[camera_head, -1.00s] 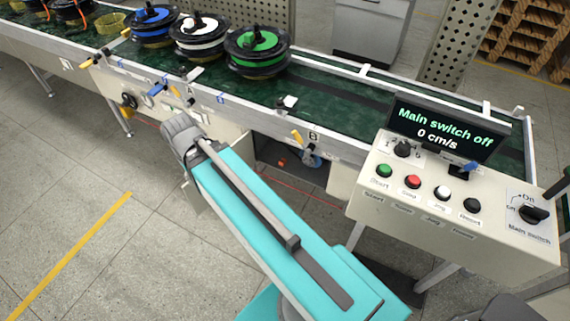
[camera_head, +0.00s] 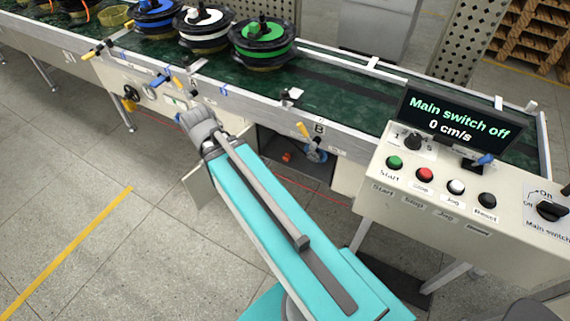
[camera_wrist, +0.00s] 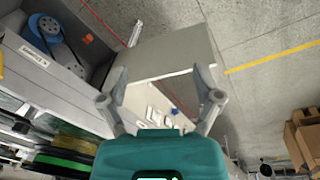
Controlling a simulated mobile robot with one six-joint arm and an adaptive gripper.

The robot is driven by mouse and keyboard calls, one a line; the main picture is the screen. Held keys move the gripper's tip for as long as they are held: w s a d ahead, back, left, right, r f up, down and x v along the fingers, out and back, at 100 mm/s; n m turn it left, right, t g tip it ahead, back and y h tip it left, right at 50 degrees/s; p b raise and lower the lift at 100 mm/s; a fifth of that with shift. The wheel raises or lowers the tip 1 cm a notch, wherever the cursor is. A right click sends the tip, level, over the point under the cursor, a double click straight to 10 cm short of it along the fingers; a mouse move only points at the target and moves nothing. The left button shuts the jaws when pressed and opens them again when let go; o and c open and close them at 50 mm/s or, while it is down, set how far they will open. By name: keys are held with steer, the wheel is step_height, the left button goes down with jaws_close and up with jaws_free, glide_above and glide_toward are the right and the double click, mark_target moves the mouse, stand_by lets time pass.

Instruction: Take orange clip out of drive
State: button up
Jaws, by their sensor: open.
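The drive (camera_head: 317,155) sits in a dark open bay under the conveyor, right of my arm in the head view. A small orange-red piece (camera_head: 287,157) shows in this bay; it is too small to confirm as the clip. In the wrist view, the drive's blue pulley (camera_wrist: 50,33) is at upper left, with a small red spot (camera_wrist: 87,39) beside it. My gripper (camera_wrist: 160,76) is open and empty, its fingers apart over a pale panel, to the right of the drive bay.
The conveyor (camera_head: 345,98) carries blue, white and green spools (camera_head: 262,45) at the back. A control console (camera_head: 440,190) stands at the right, its display reading "Main switch off, 0 cm/s". Open floor (camera_head: 60,170) lies left of my arm. Cardboard boxes (camera_wrist: 303,140) show in the wrist view.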

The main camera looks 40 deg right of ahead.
steer(key=w+d+f+m+t+h+b, duration=0.1)
steer(key=w+d+f+m+h+b, duration=0.2)
steer(key=d+f+b, duration=0.55)
steer(key=w+d+f+m+t+h+b, duration=0.1)
steer(key=w+d+f+m+h+b, duration=0.3)
steer(key=f+b, duration=0.65)
steer(key=m+t+h+b, duration=0.2)
steer(key=m+h+b, duration=0.35)
steer(key=b, duration=2.15)
glide_toward(289, 155)
steer(key=a, duration=0.1)
steer(key=r, duration=0.1)
steer(key=a+r, duration=0.1)
steer(key=shift+s+a+y, duration=0.3)
steer(key=shift+a+y, duration=0.05)
steer(key=shift+a, duration=0.05)
steer(key=shift+d, duration=0.1)
steer(key=b+x, duration=0.2)
steer(key=x, duration=0.5)
steer(key=shift+d+f+b, duration=0.1)
steer(key=shift+f+b, duration=0.15)
steer(key=shift+b, duration=0.15)
steer(key=shift+w+d+f, duration=0.15)
steer(key=shift+w+d, duration=0.05)
steer(key=shift+d, duration=0.35)
